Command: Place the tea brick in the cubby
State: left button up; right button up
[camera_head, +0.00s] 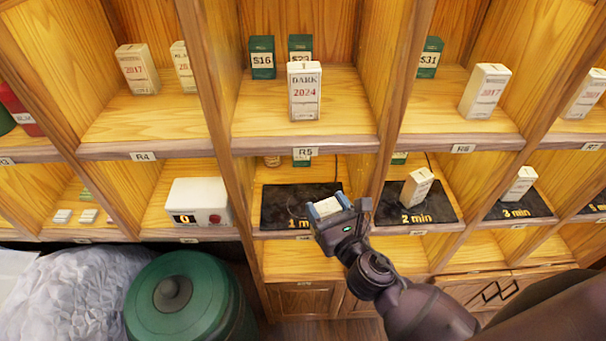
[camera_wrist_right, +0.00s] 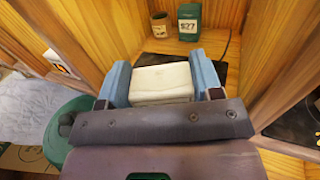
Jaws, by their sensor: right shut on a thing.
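My right gripper (camera_head: 327,208) is at the front of the lower cubby with the black "1 min" mat (camera_head: 281,201), below the R5 label. Its blue fingers are shut on a pale, off-white tea brick (camera_wrist_right: 160,82). The brick sits between both fingers in the right wrist view, with the cubby's back behind it. In the head view only a small pale part of it shows at the gripper, and the rest is hidden. I cannot tell whether the brick touches the mat. My left gripper is not in view.
Similar boxes stand on the "2 min" mat (camera_head: 397,213) and the "3 min" mat (camera_head: 499,212). A DARK 2024 box (camera_head: 304,90) stands above. A green tin (camera_wrist_right: 189,22) and a small brown tin (camera_wrist_right: 160,25) stand at the cubby's back. Wooden dividers bound it.

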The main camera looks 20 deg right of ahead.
jog(key=w+a+f+b, duration=0.1)
jog(key=w, duration=1)
jog(key=shift+w+a+f, duration=0.15)
jog(key=shift+w+f, duration=0.1)
jog(key=shift+f, duration=0.35)
jog(key=shift+f+b, duration=0.25)
jog(key=shift+b, duration=0.2)
jog(key=o, duration=1)
